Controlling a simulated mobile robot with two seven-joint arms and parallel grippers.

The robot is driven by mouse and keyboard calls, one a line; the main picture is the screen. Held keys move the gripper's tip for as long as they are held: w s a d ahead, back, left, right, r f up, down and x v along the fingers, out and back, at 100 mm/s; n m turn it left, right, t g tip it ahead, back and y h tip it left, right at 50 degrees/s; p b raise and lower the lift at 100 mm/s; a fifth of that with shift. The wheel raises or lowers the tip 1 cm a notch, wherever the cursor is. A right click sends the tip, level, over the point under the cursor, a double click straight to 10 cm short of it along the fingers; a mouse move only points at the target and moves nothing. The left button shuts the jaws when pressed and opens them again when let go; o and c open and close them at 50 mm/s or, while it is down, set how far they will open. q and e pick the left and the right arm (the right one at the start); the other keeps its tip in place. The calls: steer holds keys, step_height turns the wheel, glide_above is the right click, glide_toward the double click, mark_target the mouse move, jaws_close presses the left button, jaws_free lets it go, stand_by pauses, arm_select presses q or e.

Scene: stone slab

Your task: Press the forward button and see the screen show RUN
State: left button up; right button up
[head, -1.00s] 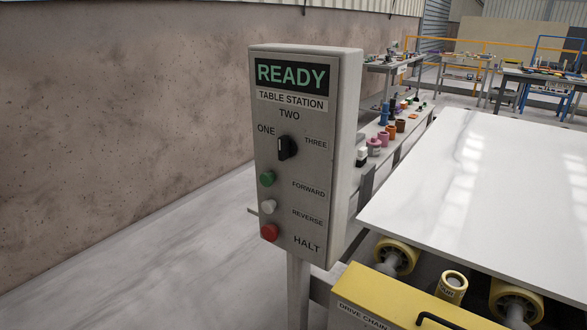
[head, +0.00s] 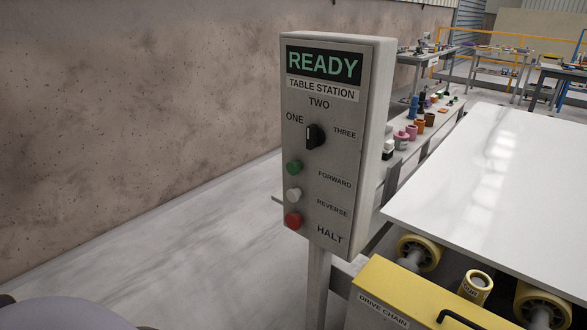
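A grey control box (head: 352,140) labelled TABLE STATION stands on a post in the middle of the head view. Its screen (head: 324,65) shows READY in green letters. Below is a black selector knob (head: 315,135) among the labels ONE, TWO and THREE. The green button (head: 293,168) is beside the FORWARD label, the white button (head: 294,195) beside REVERSE, and the red button (head: 293,221) beside HALT. A rounded grey part of mine shows at the bottom left, well below and left of the box. Neither gripper's fingers are in view.
A large white stone slab (head: 500,190) lies on yellow rollers (head: 420,252) at the right. A yellow DRIVE CHAIN cover (head: 400,292) is at the bottom right. Colourful small items stand on a shelf behind the box. A brown wall (head: 130,120) runs along the left, with open floor before it.

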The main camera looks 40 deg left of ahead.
stand_by(0.3)
arm_select(q)
jaws_close()
stand_by(1.6)
